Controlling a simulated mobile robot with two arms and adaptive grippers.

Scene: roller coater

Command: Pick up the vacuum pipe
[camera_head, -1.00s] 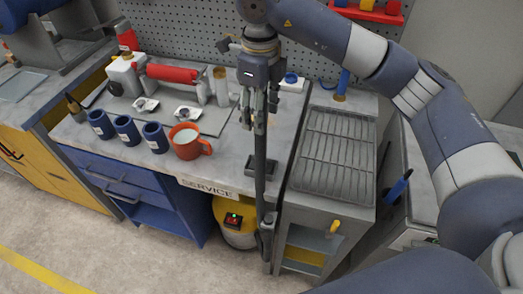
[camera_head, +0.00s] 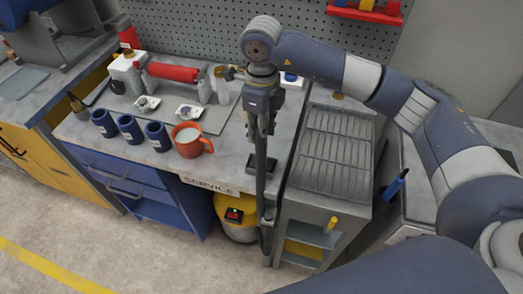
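The vacuum pipe (camera_head: 261,175) is a dark, slim, upright tube in front of the bench, running down beside the yellow vacuum (camera_head: 236,214). My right gripper (camera_head: 262,136) points down at the pipe's upper part, with its fingers at the tube. The fingers overlap the dark pipe, so I cannot tell whether they are shut on it or still apart. The pipe's top is hidden by the gripper. My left gripper is not in view.
The bench holds an orange mug (camera_head: 188,142), several blue cups (camera_head: 130,129) and a tray with a red roller (camera_head: 172,73). A small dark tray (camera_head: 253,164) lies behind the pipe. A grey cart with a ribbed top (camera_head: 333,150) stands close on the right.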

